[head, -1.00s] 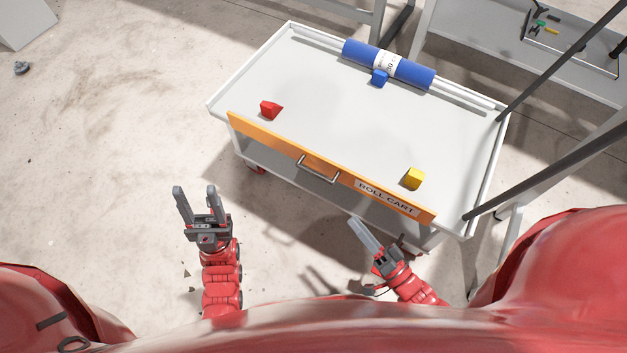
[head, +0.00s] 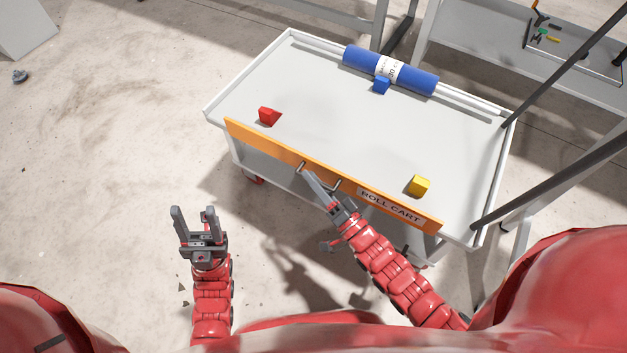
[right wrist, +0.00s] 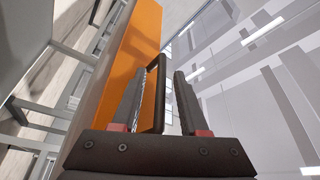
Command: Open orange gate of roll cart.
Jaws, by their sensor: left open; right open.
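The roll cart (head: 235,95) has an orange gate (head: 265,142) standing upright along its near long edge, with a "ROLL CART" label and a metal handle (head: 337,185). My right gripper (head: 312,182) is open at the handle and partly hides it in the head view. In the right wrist view, the handle (right wrist: 157,85) appears between the spread fingers, nearer the left one, with the orange gate (right wrist: 135,50) to the left. Contact cannot be told. My left gripper (head: 194,212) is open and empty over the floor, left of the cart.
Dark bars (head: 545,190) stand at the right. The floor at left is mostly clear.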

